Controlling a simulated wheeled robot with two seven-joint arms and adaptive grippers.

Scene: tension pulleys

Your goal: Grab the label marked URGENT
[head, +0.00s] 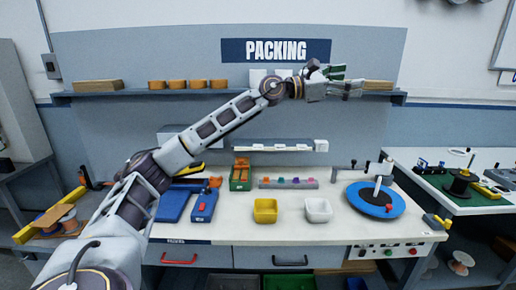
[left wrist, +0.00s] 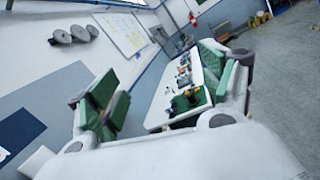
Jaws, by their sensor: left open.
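No label reading URGENT can be made out in either view. In the head view, white blank-looking pieces (head: 257,77) stand on the upper shelf, partly hidden by my left arm. A white strip (head: 270,147) with small pieces on it is mounted below the shelf; any print is too small to read. My left gripper (head: 342,83) is raised in front of the shelf's right part, pointing right, open and empty. In the left wrist view its green-padded fingers (left wrist: 162,95) are spread apart with nothing between them. My right gripper is in neither view.
The shelf (head: 130,95) holds orange rolls (head: 188,84) and brown stacks (head: 97,86). The white bench (head: 340,230) below carries a yellow bin (head: 265,210), a white bin (head: 318,209), a blue disc (head: 374,204) and a grey rack (head: 268,184). The bench front is mostly clear.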

